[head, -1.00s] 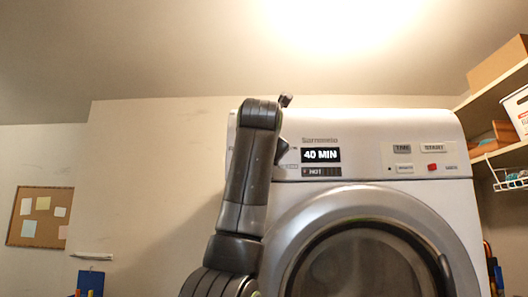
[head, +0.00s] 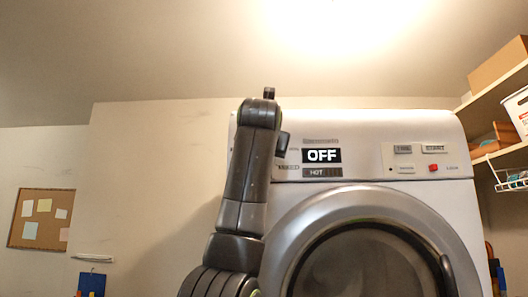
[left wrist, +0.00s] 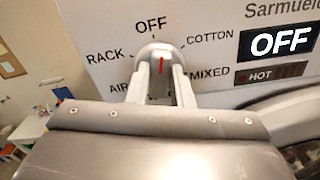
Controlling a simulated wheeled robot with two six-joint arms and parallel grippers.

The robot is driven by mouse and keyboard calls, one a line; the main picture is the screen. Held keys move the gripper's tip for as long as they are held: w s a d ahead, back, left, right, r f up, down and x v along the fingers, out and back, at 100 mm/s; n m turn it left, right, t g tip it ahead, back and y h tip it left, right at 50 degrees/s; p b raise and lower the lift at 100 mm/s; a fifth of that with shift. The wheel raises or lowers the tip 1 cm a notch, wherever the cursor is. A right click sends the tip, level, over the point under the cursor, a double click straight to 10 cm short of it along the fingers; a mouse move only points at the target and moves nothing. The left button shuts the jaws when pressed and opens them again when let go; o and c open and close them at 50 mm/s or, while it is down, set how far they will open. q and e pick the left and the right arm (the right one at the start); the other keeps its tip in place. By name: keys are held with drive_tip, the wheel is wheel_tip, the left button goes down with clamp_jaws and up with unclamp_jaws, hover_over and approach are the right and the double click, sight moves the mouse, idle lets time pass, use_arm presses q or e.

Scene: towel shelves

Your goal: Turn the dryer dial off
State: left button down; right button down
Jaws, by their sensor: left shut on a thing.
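The dryer (head: 400,125) stands ahead with its display (head: 322,156) reading OFF. In the left wrist view the display (left wrist: 280,42) also reads OFF. The dial (left wrist: 155,50) is a pale round knob with a red mark that points up toward the OFF label, slightly tilted. My left gripper (left wrist: 160,72) is shut on the dial, one finger on each side. In the head view my left arm hides the dial. My right gripper is in no view.
The round dryer door (head: 365,262) is below the panel. Buttons (head: 433,168) sit at the panel's right. Shelves (head: 495,92) with boxes stand at the far right. A cork board (head: 40,219) hangs on the left wall.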

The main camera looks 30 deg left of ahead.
use_arm(q)
drive_tip(key=shift+w+f, duration=0.1)
drive_tip(key=shift+f, duration=0.05)
drive_tip(key=c, duration=1.3)
unclamp_jaws()
drive_tip(key=b+v, duration=0.7)
drive_tip(key=v, duration=1)
drive_tip(key=shift+s, duration=0.3)
drive_tip(key=shift+o, duration=0.6)
